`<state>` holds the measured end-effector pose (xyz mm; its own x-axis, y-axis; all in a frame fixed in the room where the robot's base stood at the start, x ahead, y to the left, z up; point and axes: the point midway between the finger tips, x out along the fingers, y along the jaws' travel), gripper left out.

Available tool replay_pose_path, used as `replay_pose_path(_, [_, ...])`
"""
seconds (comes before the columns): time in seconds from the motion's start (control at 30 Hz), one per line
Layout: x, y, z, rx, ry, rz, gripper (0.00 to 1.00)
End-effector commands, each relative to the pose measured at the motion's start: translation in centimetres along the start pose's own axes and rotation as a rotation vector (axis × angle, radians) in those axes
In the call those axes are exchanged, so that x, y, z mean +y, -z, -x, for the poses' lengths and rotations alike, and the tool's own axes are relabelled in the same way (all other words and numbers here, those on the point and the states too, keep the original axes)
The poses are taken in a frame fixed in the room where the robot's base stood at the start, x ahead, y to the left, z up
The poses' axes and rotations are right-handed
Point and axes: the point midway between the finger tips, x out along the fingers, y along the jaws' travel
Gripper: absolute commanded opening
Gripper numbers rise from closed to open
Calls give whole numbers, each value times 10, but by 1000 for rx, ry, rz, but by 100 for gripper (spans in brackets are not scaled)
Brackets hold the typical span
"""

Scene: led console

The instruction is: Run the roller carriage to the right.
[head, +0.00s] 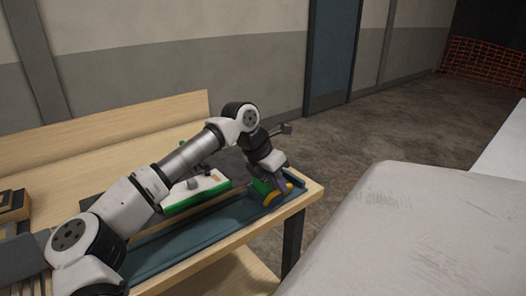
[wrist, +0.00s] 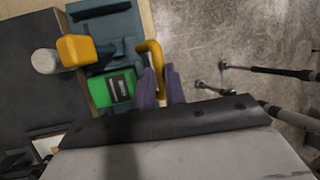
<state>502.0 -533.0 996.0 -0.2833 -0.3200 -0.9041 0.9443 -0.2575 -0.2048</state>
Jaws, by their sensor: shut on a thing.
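The roller carriage is a green block (wrist: 112,90) with a dark label and a curved yellow handle (wrist: 152,52) on its right side in the wrist view. In the head view its green body (head: 261,187) sits near the right end of a blue-grey track (head: 165,240) along the bench's front edge. My gripper (wrist: 161,88) has purple fingers shut on the yellow handle. In the head view my gripper (head: 281,185) reaches down over the carriage and hides part of it. The rollers are hidden.
A white and green console unit (head: 195,190) stands behind the track. The wooden bench (head: 312,189) ends just right of the track. A large pale covered shape (head: 420,230) stands at right.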

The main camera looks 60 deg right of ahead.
Motion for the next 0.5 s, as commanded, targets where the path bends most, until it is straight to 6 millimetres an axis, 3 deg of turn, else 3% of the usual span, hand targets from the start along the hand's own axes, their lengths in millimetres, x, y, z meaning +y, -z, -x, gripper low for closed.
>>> replay_pose_path(0.2, [-1,-22,-8,1,0,0,0])
replay_pose_path(0.5, [-1,-32,-13,-1,-1,-1,0])
